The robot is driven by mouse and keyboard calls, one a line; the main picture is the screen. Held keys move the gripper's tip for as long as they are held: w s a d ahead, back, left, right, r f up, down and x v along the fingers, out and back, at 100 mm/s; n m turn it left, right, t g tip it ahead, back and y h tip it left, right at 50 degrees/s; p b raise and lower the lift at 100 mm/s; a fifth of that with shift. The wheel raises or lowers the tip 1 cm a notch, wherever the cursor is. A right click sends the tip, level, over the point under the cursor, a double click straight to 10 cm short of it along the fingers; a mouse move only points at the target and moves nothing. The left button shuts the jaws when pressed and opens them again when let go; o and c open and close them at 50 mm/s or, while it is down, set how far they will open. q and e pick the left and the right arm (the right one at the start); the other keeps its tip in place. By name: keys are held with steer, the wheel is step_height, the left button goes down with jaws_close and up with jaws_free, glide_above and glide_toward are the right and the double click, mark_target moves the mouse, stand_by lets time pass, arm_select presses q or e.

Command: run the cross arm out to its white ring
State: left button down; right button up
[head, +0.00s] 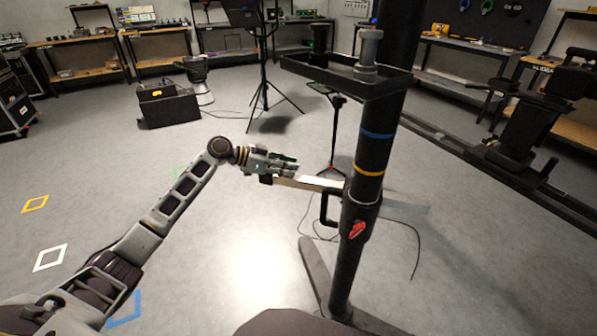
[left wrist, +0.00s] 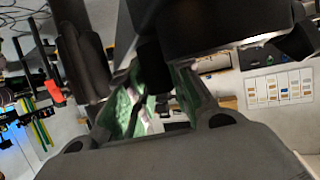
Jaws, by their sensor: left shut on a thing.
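The black column (head: 359,220) stands at right of centre, with a blue ring, a yellow ring and a red lever (head: 357,230). A pale flat bar (head: 318,183), which looks like the cross arm, runs left from the column. My left gripper (head: 292,168) is at the bar's left end, left of the column. In the left wrist view, its green-padded fingers close on a dark block (left wrist: 151,72), which seems to be the bar's end part. The exact contact is partly hidden. I cannot make out a white ring. My right gripper is not in view.
A black tray (head: 312,68) with a grey cylinder (head: 370,50) sits high on the column. A black loop handle (head: 325,208) sticks out left below the bar. Stand feet and thin cables lie on the floor. The floor at left is mostly clear.

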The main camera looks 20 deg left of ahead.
arm_select(q)
steer(key=shift+a+r, duration=0.1)
steer(key=shift+a, duration=0.2)
steer(key=c, duration=1.3)
jaws_free()
steer(key=shift+d, duration=0.1)
steer(key=shift+o, duration=0.2)
steer(key=v, duration=1.2)
steer(key=shift+w, duration=0.1)
